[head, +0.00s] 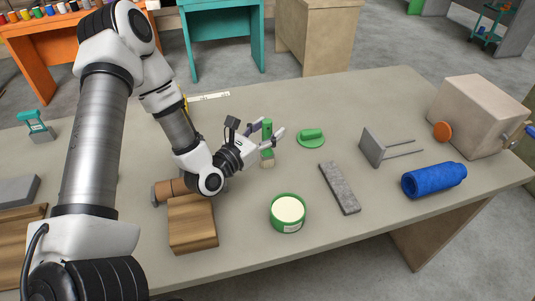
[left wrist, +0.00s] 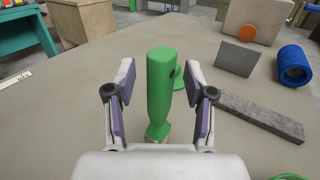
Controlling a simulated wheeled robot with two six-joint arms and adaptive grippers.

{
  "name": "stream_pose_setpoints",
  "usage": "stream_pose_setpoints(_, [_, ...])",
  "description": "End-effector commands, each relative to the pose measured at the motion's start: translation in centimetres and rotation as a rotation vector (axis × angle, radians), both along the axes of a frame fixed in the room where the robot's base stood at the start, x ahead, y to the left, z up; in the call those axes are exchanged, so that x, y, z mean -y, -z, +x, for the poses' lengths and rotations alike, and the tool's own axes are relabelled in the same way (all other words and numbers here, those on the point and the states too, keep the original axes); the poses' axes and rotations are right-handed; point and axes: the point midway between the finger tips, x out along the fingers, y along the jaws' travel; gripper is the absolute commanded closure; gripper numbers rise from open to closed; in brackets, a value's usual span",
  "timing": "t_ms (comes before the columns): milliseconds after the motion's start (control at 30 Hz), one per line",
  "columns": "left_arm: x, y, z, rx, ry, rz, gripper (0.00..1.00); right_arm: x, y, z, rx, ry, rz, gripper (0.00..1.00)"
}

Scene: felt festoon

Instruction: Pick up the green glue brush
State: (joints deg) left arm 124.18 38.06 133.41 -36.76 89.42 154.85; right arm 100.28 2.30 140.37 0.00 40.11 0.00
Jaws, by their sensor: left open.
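The green glue brush (head: 267,127) stands upright on the table, handle up and pale bristle end down. My left gripper (head: 265,136) is open, with its fingers on either side of the handle. In the left wrist view the green handle of the brush (left wrist: 160,85) rises between the two open fingers of my left gripper (left wrist: 160,92), with a visible gap on both sides. The lower end of the brush is partly hidden by the gripper body there. My right gripper is in neither view.
A green-lidded object (head: 311,138) lies just beyond the brush. A green tub (head: 288,213), a grey felt strip (head: 339,188), a metal bracket (head: 373,147) and a blue roll (head: 434,180) are to the right. A wooden block (head: 192,224) sits below my left forearm.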

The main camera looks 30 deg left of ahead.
Motion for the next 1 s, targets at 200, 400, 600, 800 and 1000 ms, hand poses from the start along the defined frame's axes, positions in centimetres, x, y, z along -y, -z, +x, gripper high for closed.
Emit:
stream_pose_setpoints(200, [0.0,0.0,0.0,0.000,0.000,0.000,0.99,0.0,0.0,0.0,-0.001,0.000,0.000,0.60])
stream_pose_setpoints(400, [0.0,0.0,0.0,0.000,0.001,0.000,1.00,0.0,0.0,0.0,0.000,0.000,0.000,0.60])
stream_pose_setpoints(600, [0.0,-0.3,0.0,0.001,0.000,0.000,1.00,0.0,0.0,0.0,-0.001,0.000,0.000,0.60])
stream_pose_setpoints(800, [0.0,-3.0,0.0,0.006,0.000,-0.003,1.00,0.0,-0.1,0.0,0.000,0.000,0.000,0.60])
stream_pose_setpoints(1000, [0.0,-8.0,0.0,0.007,0.000,-0.003,1.00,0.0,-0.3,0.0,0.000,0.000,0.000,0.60])
